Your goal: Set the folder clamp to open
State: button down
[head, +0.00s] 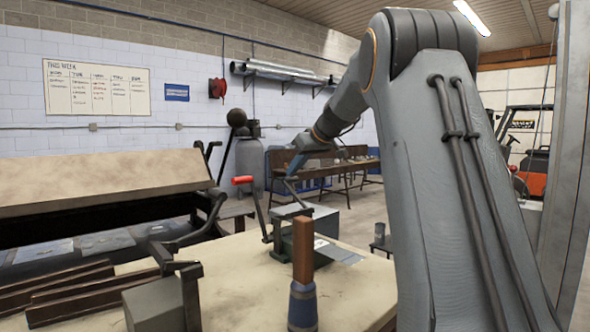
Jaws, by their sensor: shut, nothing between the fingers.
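A large sheet folder (60,190) with a long tan beam fills the left side. A lever with a dark ball (237,118) rises at its right end. A small green and grey bench machine (290,240) stands on the table; a crank lever with a red grip (243,180) tilts up at its left. I cannot tell which lever is the folder clamp's, or whether the clamp is open. My gripper (291,171) is shut and empty, above and behind the bench machine. It looks apart from the levers, but depth is hard to judge.
The pale tabletop (240,295) carries a wood-handled tool (303,255) upright in front and a grey block (155,305) at the left. Dark bars (60,290) lie at lower left. A bench (350,170) stands behind, with an orange forklift (530,165) at far right.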

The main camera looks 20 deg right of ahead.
jog(key=shift+w+f, duration=0.1)
jog(key=shift+w, duration=0.05)
dwell(0.5)
jog(key=s+d+r, duration=0.1)
jog(key=s+r, duration=0.3)
jog(key=r, duration=0.9)
jog(key=shift+s+r+b, duration=0.15)
jog(key=shift+r+b, duration=0.05)
jog(key=shift+b, duration=0.1)
